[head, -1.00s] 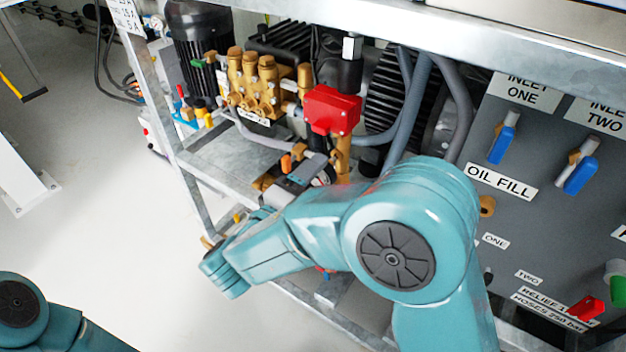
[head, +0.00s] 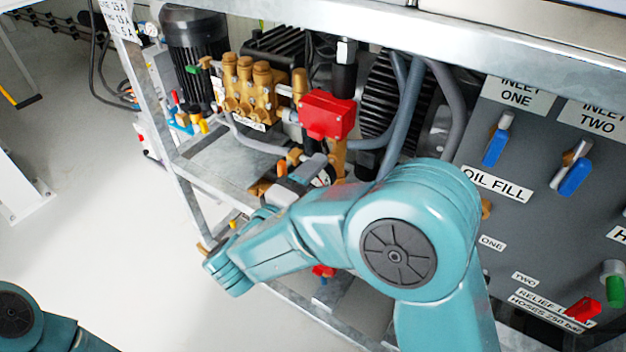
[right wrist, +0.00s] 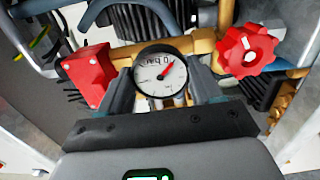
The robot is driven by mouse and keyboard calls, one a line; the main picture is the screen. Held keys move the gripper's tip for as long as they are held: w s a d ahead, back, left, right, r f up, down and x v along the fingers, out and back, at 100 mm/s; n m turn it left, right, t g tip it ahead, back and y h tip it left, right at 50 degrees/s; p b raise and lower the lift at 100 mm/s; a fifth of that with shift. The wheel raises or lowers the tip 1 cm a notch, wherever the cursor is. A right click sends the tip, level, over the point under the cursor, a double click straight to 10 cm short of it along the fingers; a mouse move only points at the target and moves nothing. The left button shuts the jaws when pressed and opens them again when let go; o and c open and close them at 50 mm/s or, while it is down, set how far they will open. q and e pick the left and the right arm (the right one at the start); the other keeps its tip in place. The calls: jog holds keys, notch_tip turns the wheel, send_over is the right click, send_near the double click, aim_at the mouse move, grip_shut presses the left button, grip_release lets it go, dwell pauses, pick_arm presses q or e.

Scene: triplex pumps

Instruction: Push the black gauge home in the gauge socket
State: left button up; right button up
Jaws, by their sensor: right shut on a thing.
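The black gauge (right wrist: 160,76) has a white dial, a red needle and a dark rim. In the right wrist view it sits between the two fingers of my right gripper (right wrist: 163,88), which is shut on it. Behind it runs a brass pipe (right wrist: 203,43). The gauge socket is hidden behind the gauge, so I cannot tell how deep it sits. In the head view my right gripper (head: 310,170) is at the pump's brass pipework, with a sliver of the gauge (head: 323,177) showing. My left arm shows only at the lower left edge; its gripper is out of view.
A red box (head: 327,114) stands just above the gripper, and a red handwheel (right wrist: 246,52) lies close on the right in the wrist view. Grey hoses (head: 408,105), the brass pump head (head: 250,90) and the metal frame (head: 190,200) crowd the space.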

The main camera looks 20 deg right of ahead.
jog(key=shift+w+d, duration=0.15)
jog(key=o, duration=1.6)
